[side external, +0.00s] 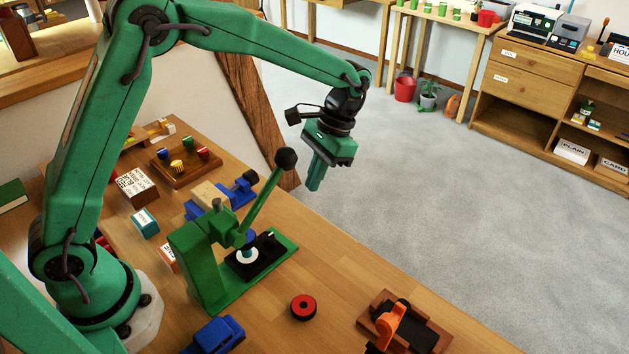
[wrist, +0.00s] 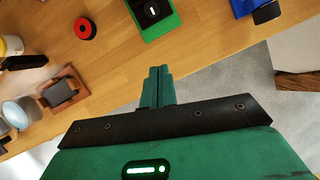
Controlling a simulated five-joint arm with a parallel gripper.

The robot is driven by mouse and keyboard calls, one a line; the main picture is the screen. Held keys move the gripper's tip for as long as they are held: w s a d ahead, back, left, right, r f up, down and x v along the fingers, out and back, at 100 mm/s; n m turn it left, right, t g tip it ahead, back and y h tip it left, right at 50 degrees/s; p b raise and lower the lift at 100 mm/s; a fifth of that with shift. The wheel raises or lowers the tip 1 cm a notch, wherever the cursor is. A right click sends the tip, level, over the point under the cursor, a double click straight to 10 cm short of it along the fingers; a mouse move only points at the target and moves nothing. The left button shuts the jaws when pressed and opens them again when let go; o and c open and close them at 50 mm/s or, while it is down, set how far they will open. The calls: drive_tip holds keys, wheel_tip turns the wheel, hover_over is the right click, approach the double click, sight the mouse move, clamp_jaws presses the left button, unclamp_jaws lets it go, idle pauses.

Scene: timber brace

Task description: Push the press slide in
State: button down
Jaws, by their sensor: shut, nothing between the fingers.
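The green press (side external: 207,258) stands on the bench, its lever with a black knob (side external: 286,158) tilted up to the right. In the wrist view part of the slide (wrist: 151,12) shows at the top edge on the green base (wrist: 160,30); the rest is cut off. My gripper (side external: 314,186) is shut and empty, pointing down, above and right of the press and apart from it. Its fingers also show in the wrist view (wrist: 160,70).
The raised lever stands between my gripper and the press body. A red and black round piece (side external: 303,307) and an orange tool on a wooden block (side external: 392,328) lie on the bench in front. A blue vise (side external: 238,190) is behind the press.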

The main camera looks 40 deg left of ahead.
sight(270, 240)
drive_tip(key=x, duration=0.6)
drive_tip(key=s+x, duration=0.1)
drive_tip(key=x, duration=0.3)
drive_tip(key=shift+a+r, duration=0.15)
drive_tip(key=shift+r, duration=0.05)
drive_tip(key=shift+s+a, duration=0.2)
drive_tip(key=shift+s, duration=0.5)
drive_tip(key=shift+s+a, duration=0.15)
drive_tip(key=shift+s, duration=0.5)
drive_tip(key=shift+s, duration=0.15)
drive_tip(key=shift+s, duration=2.1)
drive_tip(key=shift+w, duration=0.1)
drive_tip(key=shift+w+d, duration=0.15)
drive_tip(key=shift+w, duration=0.3)
drive_tip(key=w, duration=0.2)
drive_tip(key=w+d, duration=0.1)
drive_tip(key=shift+w+r, duration=0.4)
drive_tip(key=v, duration=0.9)
